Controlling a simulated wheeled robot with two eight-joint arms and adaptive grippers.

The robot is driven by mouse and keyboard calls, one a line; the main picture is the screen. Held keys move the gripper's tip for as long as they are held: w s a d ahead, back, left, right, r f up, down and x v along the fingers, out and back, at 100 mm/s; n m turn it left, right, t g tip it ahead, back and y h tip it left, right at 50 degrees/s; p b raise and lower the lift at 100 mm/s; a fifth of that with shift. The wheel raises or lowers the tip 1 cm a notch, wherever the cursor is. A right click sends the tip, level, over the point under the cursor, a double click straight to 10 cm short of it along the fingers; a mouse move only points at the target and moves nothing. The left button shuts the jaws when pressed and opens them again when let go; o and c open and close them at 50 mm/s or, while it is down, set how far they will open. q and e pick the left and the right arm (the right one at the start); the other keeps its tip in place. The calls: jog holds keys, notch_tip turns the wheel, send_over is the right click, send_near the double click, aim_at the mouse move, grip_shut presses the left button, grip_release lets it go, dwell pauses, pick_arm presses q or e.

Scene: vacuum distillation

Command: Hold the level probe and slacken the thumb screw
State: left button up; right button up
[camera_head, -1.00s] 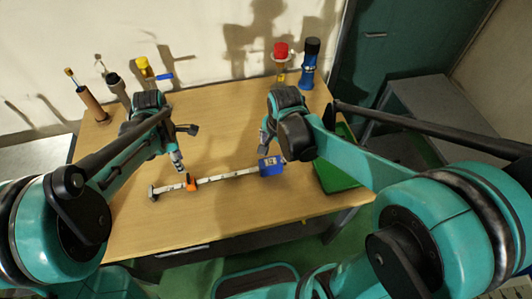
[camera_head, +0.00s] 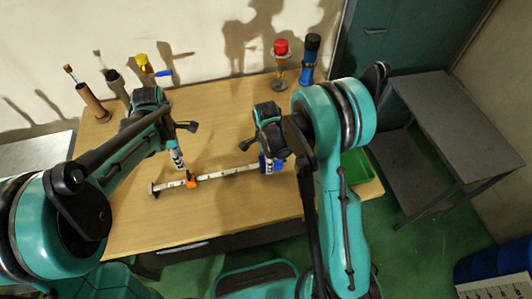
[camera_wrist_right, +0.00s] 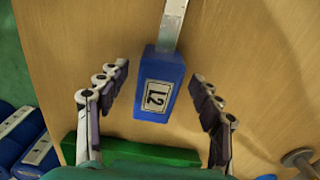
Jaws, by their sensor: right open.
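The level probe is a long pale bar (camera_head: 228,174) lying across the table. A blue block (camera_head: 279,166) is at its right end and an orange piece (camera_head: 191,183), perhaps the thumb screw, is on the bar left of centre. In the right wrist view the blue block (camera_wrist_right: 160,85) carries an "L2" label. My right gripper (camera_wrist_right: 160,75) is open, with one finger on each side of the block and gaps between. My left gripper (camera_head: 183,171) is just above the bar beside the orange piece; its fingers are too small to read.
A green tray (camera_head: 357,166) is on the table's right side. Red-topped (camera_head: 280,65) and blue (camera_head: 310,60) items stand at the back right, and several tool-like items at the back left. A grey side bench (camera_head: 440,115) stands to the right.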

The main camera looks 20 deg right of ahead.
jog(key=shift+f, duration=0.95)
grip_shut()
jog(key=c, duration=1)
grip_release()
jog(key=c, duration=0.4)
pick_arm(q)
jog(key=shift+c, duration=0.5)
pick_arm(e)
grip_shut()
